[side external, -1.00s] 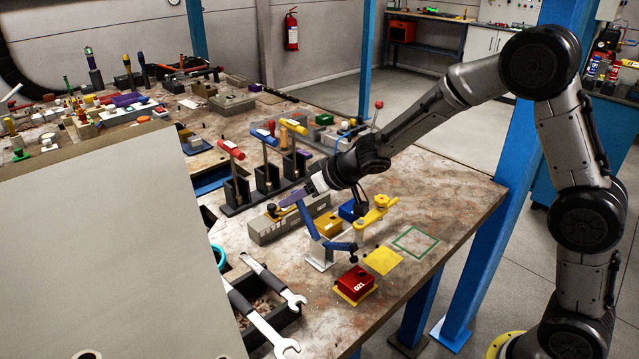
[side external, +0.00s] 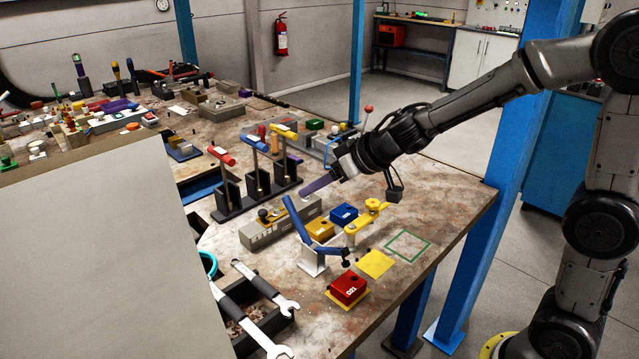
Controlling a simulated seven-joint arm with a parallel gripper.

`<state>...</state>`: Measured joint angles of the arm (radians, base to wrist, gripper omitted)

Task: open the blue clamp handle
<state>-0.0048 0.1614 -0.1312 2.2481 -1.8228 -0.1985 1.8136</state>
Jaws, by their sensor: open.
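The blue clamp (side external: 304,236) stands on a pale metal bracket near the table's front edge. Its blue handle slants up and to the left, and its short blue bar reaches right with a dark tip. My gripper (side external: 308,191) is open above and right of the handle's top. Its purple finger points down-left and appears close to the handle but apart from it. The second finger is hard to make out from this side. Nothing shows in the jaws.
A yellow clamp (side external: 364,218) stands just right, beside blue (side external: 344,213) and yellow (side external: 320,229) blocks. A red block (side external: 348,287) sits in front. Wrenches (side external: 273,290) lie over a dark bin.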

